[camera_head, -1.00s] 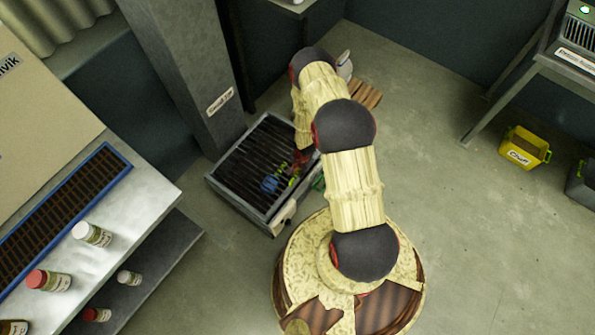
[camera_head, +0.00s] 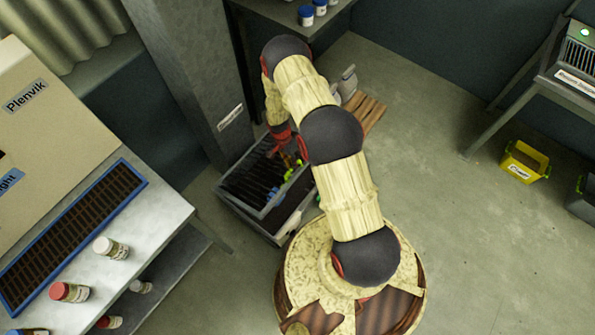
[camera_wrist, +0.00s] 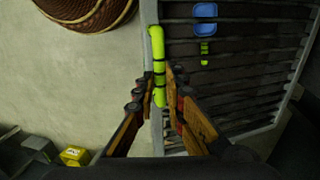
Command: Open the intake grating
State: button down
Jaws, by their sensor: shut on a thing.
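The intake grating (camera_head: 247,184), a frame of dark parallel bars, sits over a grey floor box (camera_head: 250,222) left of my base. It looks tilted up, with its near edge apart from the box rim. It fills the right of the wrist view (camera_wrist: 245,62). A yellow-green handle (camera_wrist: 157,45) with black bands runs along its edge. My gripper (camera_wrist: 161,84) is shut around this handle; in the head view the arm partly hides it. A blue piece (camera_wrist: 205,20) and a small yellow-green piece (camera_wrist: 204,54) lie at the bars.
A grey column (camera_head: 190,75) stands just behind the box. A steel table with a blue-framed grate (camera_head: 75,225) and jars is at left. A wooden pallet (camera_head: 363,112) is behind my arm. A yellow bin (camera_head: 524,162) stands at right; the floor between is clear.

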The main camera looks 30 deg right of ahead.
jog(key=w+a+r+b, duration=0.2)
jog(key=w+r, duration=0.4)
jog(key=w, duration=0.3)
jog(key=w+a+r+b, duration=0.2)
jog(key=w+a+r, duration=0.3)
jog(key=w+r, duration=0.2)
jog(key=shift+w+a+r, duration=0.15)
jog(key=shift+w+r, duration=0.05)
jog(key=shift+w, duration=1.05)
jog(key=c, duration=2.3)
grip_release()
jog(key=o, duration=0.6)
jog(key=shift+w+f, duration=0.2)
jog(key=shift+r, duration=0.1)
jog(key=shift+c, duration=0.2)
jog(key=shift+w+r, duration=0.1)
jog(key=shift+c, duration=0.5)
